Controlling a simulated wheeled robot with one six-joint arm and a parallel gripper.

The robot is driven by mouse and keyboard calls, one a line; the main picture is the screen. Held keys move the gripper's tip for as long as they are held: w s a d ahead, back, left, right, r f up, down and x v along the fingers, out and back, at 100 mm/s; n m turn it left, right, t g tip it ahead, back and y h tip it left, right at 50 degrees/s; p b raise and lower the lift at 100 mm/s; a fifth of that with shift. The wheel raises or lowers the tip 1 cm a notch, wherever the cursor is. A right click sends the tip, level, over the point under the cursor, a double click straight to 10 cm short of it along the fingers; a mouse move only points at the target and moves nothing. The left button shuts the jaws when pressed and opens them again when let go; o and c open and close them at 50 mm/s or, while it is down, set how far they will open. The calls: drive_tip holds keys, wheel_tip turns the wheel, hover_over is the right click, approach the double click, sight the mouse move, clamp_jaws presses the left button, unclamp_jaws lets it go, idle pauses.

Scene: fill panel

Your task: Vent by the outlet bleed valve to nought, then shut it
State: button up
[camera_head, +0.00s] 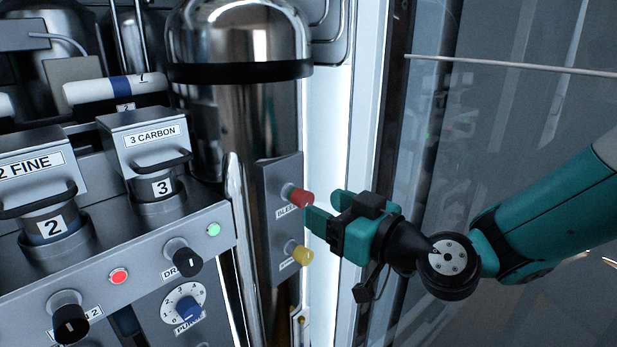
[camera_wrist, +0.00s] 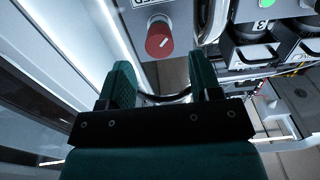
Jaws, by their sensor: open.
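The red knob (camera_head: 299,197) sits on a grey plate (camera_head: 279,222) beside the tall steel cylinder, with a label under it that seems to read BLEED, partly hidden by my gripper. In the wrist view the red knob (camera_wrist: 159,41) shows a white pointer line set at a slant, just beyond my fingers. My gripper (camera_head: 325,208) is green, open and empty, with its fingertips close to the red knob on its right side. In the wrist view my two fingers (camera_wrist: 165,88) stand apart with nothing between them. I cannot tell whether a fingertip touches the knob.
A yellow knob (camera_head: 300,255) sits below the red one. To the left are canisters 2 FINE (camera_head: 50,226) and 3 CARBON (camera_head: 155,186), a black drain knob (camera_head: 183,257), a purge dial (camera_head: 184,303), and red and green lamps. A glass wall (camera_head: 500,110) stands at right.

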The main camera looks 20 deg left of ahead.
sight(308, 200)
drive_tip(key=shift+p+x, duration=0.95)
drive_tip(key=shift+x, duration=1.4)
drive_tip(key=shift+c, duration=0.2)
drive_tip(key=c, duration=0.9)
